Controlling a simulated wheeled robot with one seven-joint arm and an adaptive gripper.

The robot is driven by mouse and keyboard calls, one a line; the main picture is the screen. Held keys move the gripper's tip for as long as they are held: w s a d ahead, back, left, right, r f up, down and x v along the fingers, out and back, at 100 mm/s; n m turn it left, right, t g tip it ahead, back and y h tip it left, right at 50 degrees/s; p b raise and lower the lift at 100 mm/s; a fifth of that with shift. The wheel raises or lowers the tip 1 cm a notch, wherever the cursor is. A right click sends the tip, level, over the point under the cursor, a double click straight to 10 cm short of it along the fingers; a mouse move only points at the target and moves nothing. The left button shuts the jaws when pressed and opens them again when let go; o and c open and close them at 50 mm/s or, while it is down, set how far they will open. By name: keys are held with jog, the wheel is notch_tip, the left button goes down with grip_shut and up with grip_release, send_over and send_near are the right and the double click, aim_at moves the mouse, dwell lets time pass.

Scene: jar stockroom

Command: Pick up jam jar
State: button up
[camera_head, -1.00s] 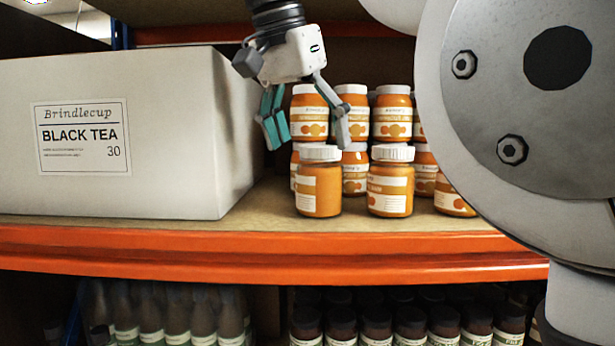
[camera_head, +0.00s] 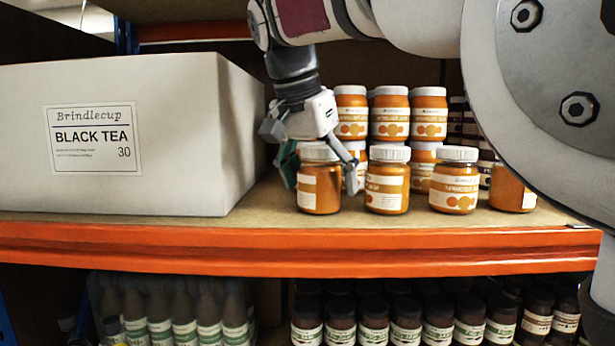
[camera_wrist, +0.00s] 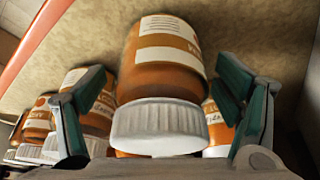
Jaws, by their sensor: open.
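A jam jar (camera_head: 322,188) with orange contents and a white lid stands upright at the front left of the jar group on the shelf. It also shows large in the wrist view (camera_wrist: 160,70), lid toward the camera. My gripper (camera_head: 320,180) is lowered over this jar. Its fingers are open, one on each side of the jar. In the wrist view my gripper (camera_wrist: 160,88) shows gaps between both fingers and the jar, with nothing held.
Similar jars (camera_head: 387,188) stand close on the right, and stacked jars (camera_head: 390,115) stand behind. A large white Black Tea box (camera_head: 190,150) is on the left. The shelf's orange front edge (camera_head: 300,262) lies ahead of the jars. Bottles and dark jars fill the shelf below.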

aim_at(319, 147)
jog(key=c, duration=1.9)
jog(key=shift+r, duration=0.15)
jog(key=shift+w+r+b, duration=0.1)
jog(key=shift+r+b, duration=0.55)
jog(key=shift+r, duration=1.1)
jog(key=s+d, duration=0.2)
jog(key=s, duration=0.3)
jog(key=s+d+r, duration=0.1)
jog(key=s+d, duration=0.1)
jog(key=s, duration=0.3)
jog(key=s+d, duration=0.2)
jog(key=s, duration=0.3)
jog(key=shift+r, duration=0.15)
